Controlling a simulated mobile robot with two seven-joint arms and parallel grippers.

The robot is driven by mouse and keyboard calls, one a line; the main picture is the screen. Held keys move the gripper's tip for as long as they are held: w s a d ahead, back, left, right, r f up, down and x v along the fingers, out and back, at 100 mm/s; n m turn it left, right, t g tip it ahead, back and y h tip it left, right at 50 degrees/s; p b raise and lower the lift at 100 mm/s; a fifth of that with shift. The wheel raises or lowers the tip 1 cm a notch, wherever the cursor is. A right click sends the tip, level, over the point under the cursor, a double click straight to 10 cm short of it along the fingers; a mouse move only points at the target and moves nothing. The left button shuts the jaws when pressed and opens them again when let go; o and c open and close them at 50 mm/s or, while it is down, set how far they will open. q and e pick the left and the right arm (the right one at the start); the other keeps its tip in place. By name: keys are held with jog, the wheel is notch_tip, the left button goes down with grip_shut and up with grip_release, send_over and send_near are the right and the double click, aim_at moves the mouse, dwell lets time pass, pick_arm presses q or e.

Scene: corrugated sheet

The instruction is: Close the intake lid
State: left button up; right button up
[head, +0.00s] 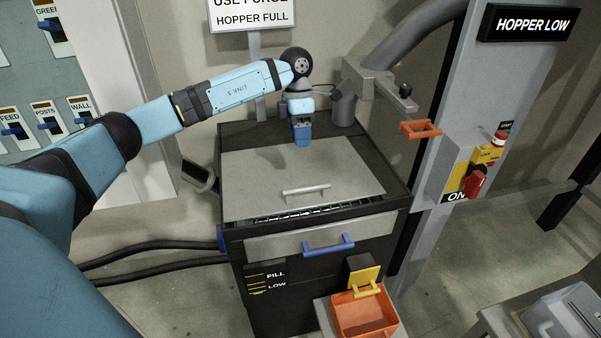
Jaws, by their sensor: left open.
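The intake lid (290,170) is a flat grey panel with a silver bar handle (305,191) near its front edge. It lies over the top of a black machine cabinet (392,190). A strip of dark slotted opening shows between the lid's front edge and the cabinet's front rim. I cannot tell whether the lid is raised at an angle. My left gripper (301,143) points down at the lid's back edge, behind the handle. It is open and empty. Whether its fingertips touch the lid is unclear. My right gripper is out of view.
Below the lid is a grey drawer front with a blue handle (328,245). Under it are a yellow flap (365,278) and an orange bin (366,316). An orange handle (421,130) and a red switch (473,184) are at the right. A pipe rises behind the lid.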

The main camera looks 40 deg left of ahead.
aim_at(305, 187)
pick_arm(q)
jog(key=p+x, duration=0.1)
jog(key=x, duration=1.2)
jog(key=shift+w+d+p, duration=0.1)
jog(key=shift+p, duration=0.2)
grip_shut()
jog(key=b+x, duration=0.2)
jog(key=shift+f, duration=0.4)
jog(key=shift+r, duration=0.3)
grip_release()
